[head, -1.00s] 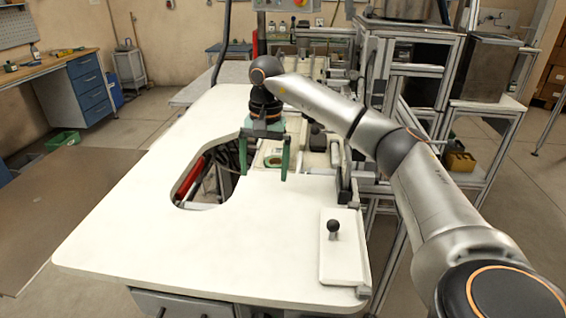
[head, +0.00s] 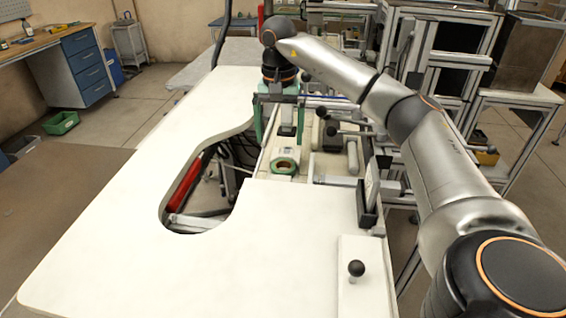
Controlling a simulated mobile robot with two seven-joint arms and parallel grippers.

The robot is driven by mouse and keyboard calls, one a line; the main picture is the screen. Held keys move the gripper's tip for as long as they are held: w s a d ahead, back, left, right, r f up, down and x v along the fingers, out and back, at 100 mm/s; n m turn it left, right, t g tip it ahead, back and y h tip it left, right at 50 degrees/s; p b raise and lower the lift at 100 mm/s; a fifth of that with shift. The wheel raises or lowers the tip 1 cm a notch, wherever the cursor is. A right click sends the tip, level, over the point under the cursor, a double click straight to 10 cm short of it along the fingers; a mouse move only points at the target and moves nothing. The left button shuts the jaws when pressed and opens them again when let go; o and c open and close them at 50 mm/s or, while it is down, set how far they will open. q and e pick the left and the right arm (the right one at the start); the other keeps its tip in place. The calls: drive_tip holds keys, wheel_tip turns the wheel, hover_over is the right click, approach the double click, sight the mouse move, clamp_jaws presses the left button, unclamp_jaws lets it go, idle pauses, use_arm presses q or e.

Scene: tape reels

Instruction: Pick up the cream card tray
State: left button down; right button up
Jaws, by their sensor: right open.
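My right gripper (head: 279,120) is open, its two green fingers pointing down over the far part of the workstation beyond the cutout. Nothing shows held between the fingers. A small dark block on a pale base (head: 287,131) appears between and beyond the fingertips; I cannot tell its exact distance. A green-rimmed tape reel (head: 285,161) lies on a cream surface nearer to me, below the gripper in the picture. I cannot single out the cream card tray with certainty among the pale surfaces here. My left gripper is not in view.
The white tabletop (head: 130,215) is mostly clear, with a deep cutout by a red part (head: 181,189). A pale plate with a black knob (head: 356,268) lies at the front right. A dark holder (head: 368,212) stands at the right edge. Metal frames rise behind.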

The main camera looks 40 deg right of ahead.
hover_over(281, 179)
drive_tip(key=f, duration=0.7)
drive_tip(key=shift+w+d, duration=0.1)
drive_tip(key=shift+w, duration=0.2)
drive_tip(key=f, duration=0.4)
drive_tip(key=shift+s, duration=0.3)
drive_tip(key=shift+f, duration=0.75)
drive_tip(key=shift+c, duration=0.4)
drive_tip(key=shift+w+r, duration=0.1)
clamp_jaws()
drive_tip(key=shift+p, duration=0.3)
